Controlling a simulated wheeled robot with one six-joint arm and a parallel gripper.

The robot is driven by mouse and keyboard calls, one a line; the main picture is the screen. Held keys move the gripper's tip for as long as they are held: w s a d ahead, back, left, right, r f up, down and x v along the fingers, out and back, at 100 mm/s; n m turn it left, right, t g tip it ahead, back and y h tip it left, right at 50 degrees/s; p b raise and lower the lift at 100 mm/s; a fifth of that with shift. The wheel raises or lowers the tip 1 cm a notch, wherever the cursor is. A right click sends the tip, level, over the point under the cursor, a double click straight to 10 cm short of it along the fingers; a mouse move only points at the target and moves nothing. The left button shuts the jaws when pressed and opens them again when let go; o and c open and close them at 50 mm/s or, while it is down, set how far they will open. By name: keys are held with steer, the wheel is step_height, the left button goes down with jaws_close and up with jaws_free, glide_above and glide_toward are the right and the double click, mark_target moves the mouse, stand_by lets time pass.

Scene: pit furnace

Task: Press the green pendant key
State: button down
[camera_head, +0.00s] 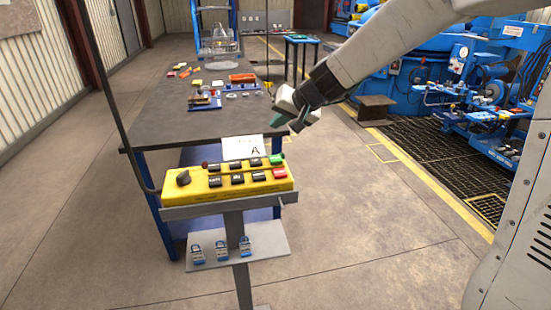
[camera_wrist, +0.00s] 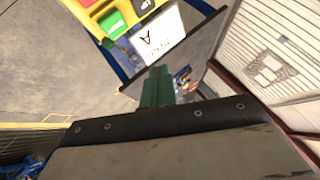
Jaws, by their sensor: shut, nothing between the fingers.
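The yellow pendant box (camera_head: 205,192) lies tilted on a grey stand in the head view, with two rows of keys and a black knob. The green key (camera_head: 276,159) is at the right end of its back row, and the red key (camera_head: 280,173) is in front of it. My gripper (camera_head: 302,122) is above and to the right of the green key, apart from it, shut and empty. In the wrist view the green key (camera_wrist: 114,24) shows at the top, up and left of my green fingertips (camera_wrist: 157,88), with clear space between them.
A white card marked A (camera_head: 242,148) stands behind the pendant box. A dark worktable (camera_head: 165,135) with parts lies beyond. A lower shelf (camera_head: 267,244) holds blue padlocks (camera_head: 221,251). Blue machinery (camera_head: 440,75) and a floor grating are at right. Floor right of the stand is clear.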

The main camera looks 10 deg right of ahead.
mark_target(278, 159)
steer(key=shift+f, duration=3.95)
steer(key=shift+f, duration=0.4)
steer(key=shift+f, duration=0.45)
steer(key=shift+r, duration=0.9)
steer(key=shift+r, duration=2.5)
